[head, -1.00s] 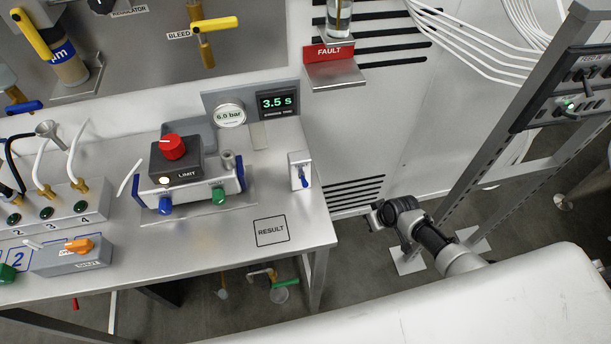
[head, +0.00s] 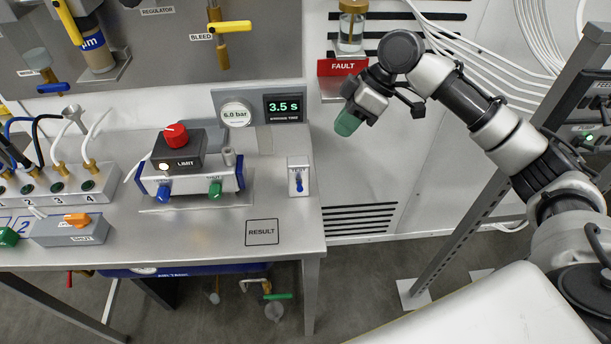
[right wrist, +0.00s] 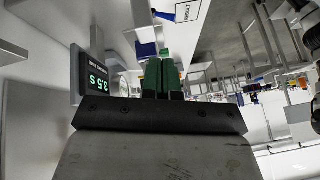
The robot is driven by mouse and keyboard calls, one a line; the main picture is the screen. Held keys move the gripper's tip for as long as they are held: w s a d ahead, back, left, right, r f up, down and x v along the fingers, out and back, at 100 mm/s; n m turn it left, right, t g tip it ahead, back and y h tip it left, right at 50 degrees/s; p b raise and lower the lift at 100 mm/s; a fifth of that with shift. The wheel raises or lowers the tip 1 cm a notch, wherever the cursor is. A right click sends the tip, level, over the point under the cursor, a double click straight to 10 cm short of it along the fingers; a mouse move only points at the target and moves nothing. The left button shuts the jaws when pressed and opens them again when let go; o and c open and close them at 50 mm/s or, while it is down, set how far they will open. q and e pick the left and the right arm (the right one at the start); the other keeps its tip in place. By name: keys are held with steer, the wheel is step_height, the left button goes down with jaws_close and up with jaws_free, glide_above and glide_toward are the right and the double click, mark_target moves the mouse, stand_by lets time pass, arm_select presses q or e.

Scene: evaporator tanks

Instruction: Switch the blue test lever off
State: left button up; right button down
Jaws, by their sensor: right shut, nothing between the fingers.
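The blue test lever (head: 299,184) sits on a small pale switch box (head: 299,166) at the right end of the bench. Its blue handle points down toward the bench front. My right gripper (head: 347,124), with green fingertips, is raised to the right of and above the lever, clear of it, below the FAULT sign. It is shut and empty. In the right wrist view its green fingers (right wrist: 161,76) are together, and a blue handle that looks like the lever (right wrist: 163,15) shows beyond them. My left gripper is not in view.
The LIMIT box with a red knob (head: 176,136) stands left of the lever. The gauge and 3.5 s display (head: 284,107) stand behind it. A small FAULT shelf (head: 343,88) with a jar is on the wall. The RESULT square (head: 262,232) is bare.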

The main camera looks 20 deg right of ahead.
steer(key=p, duration=0.3)
glide_toward(301, 184)
steer(key=x, duration=0.7)
steer(key=shift+w+f, duration=0.1)
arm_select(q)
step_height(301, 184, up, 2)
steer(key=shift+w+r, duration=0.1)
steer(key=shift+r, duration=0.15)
